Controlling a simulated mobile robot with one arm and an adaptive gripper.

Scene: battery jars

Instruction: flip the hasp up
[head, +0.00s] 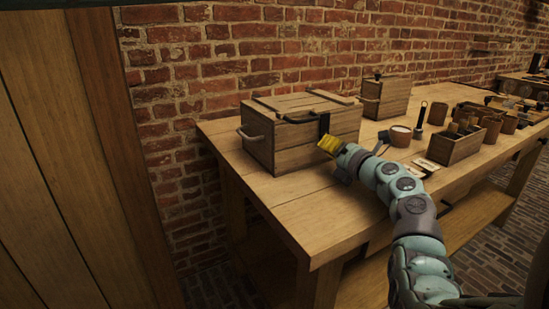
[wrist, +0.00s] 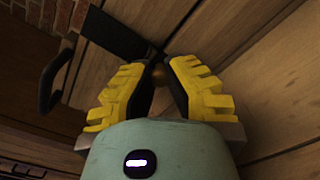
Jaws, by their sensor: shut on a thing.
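A wooden chest (head: 285,152) stands on the near left of the workbench, its lid down. The dark hasp (head: 324,123) hangs over the top edge of its front face. In the wrist view the hasp (wrist: 118,36) is a flat dark strap running down to my fingertips. My gripper (head: 326,144), with yellow ribbed fingers, is at the hasp's lower end. In the wrist view my gripper (wrist: 160,68) is shut on the hasp's end, with a small brownish piece showing between the tips. The fingers partly hide the exact contact.
A smaller wooden box (head: 386,98), a jar (head: 401,135) and an open box (head: 455,148) stand right on the workbench (head: 300,205). The bench front left is clear.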

